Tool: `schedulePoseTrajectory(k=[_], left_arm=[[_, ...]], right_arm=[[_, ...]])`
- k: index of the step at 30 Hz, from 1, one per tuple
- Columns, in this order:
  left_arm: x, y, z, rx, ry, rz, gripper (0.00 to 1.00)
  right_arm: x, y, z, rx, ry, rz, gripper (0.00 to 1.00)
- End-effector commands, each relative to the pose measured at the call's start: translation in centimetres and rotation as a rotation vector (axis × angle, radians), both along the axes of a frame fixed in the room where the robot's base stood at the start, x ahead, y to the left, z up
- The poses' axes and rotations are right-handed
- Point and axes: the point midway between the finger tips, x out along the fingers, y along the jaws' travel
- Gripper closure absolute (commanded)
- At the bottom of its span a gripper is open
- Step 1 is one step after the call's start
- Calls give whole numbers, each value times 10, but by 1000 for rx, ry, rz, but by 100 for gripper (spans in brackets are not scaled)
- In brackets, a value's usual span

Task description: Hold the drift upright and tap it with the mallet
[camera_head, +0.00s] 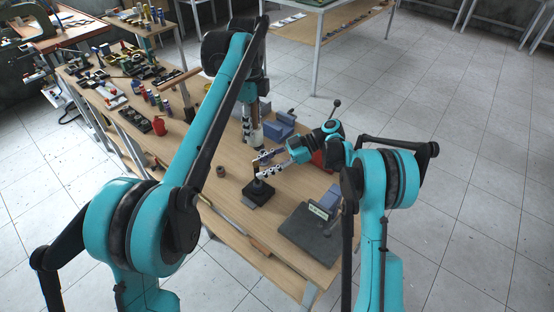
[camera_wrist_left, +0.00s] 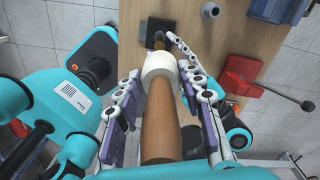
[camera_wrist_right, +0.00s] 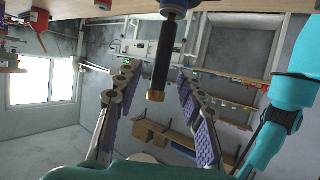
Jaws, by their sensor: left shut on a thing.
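The mallet (camera_wrist_left: 159,130) shows in the left wrist view as a long brown wooden cylinder with a white band near its far end. My left gripper (camera_head: 250,122) is shut on it above the bench, with fingers along both sides. The drift (camera_wrist_right: 161,65) is a dark rod with a brass-coloured end. It stands upright at a black block (camera_head: 258,192) on the bench; how deep it sits is hidden. My right gripper (camera_head: 264,166) points left around the drift, its fingers open on both sides of the rod with visible gaps. The white band is higher than the block.
A dark plate (camera_head: 308,238) with an upright part lies at the bench's near right. Tools and several coloured cans crowd the far left bench.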

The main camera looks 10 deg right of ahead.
Motion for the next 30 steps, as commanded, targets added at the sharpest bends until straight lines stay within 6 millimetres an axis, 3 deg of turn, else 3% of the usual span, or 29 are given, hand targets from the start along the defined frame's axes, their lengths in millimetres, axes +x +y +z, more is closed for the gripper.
schedulePoseTrajectory(k=[6, 17, 21, 22, 30], left_arm=[[0, 0, 0, 0, 0, 0, 100], [0, 0, 0, 0, 0, 0, 100], [0, 0, 0, 0, 0, 0, 100], [0, 0, 0, 0, 0, 0, 100], [0, 0, 0, 0, 0, 0, 100]], right_arm=[[-3, 20, -8, 0, 1, 0, 61], [-4, 24, -10, 0, 1, -1, 61], [-4, 24, -10, 0, 1, 0, 95], [-4, 24, -10, 0, 1, 0, 100], [-4, 24, -10, 0, 1, 0, 100]])
